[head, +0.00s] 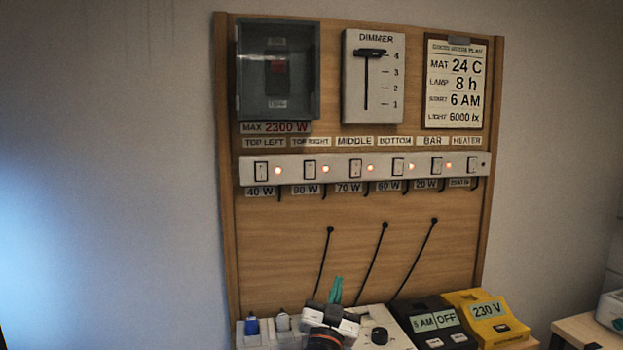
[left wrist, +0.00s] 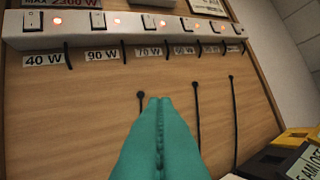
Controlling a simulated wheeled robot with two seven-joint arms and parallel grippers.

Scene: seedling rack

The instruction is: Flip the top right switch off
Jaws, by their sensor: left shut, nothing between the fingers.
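The top right switch (head: 309,169) is the second rocker from the left on the white switch strip (head: 380,174). The lamp beside it glows red. It also shows in the left wrist view (left wrist: 97,20), again with a lit lamp. My left gripper (head: 336,290) is low in front of the board, well below the strip. Its teal fingers (left wrist: 160,103) are shut together and empty, pointing up at the board and touching no switch. My right gripper is not in view.
The other switches stand on the same strip; all their lamps glow except the heater's. A dimmer (head: 373,95) and a grey box (head: 279,110) are above. Black cables hang below. A black timer (head: 436,322) and a yellow 230 V box (head: 487,312) sit at the lower right.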

